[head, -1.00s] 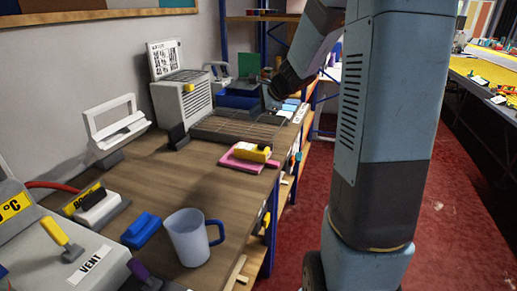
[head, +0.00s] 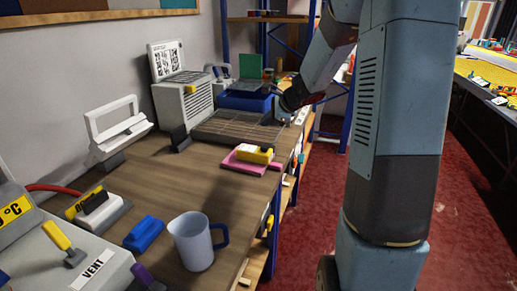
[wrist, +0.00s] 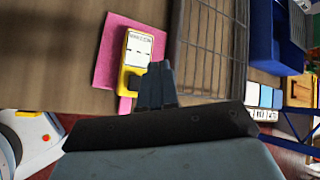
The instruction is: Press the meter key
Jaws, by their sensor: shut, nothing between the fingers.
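The meter (head: 256,154) is a yellow handheld unit with a pale face, lying on a pink pad (head: 240,165) near the bench's front edge. In the wrist view the meter (wrist: 136,50) shows a white face with small markings, and the pink pad (wrist: 107,52) lies under it. My gripper (wrist: 158,68) is shut and empty, its dark fingers overlapping the meter's lower right side in that view. I cannot tell whether they touch it. In the head view my gripper (head: 271,118) is beyond the meter, above the bench.
A wire rack (head: 228,127) lies just beyond the meter, with a blue bin (head: 246,101) behind it. The bench between mug and pad is clear.

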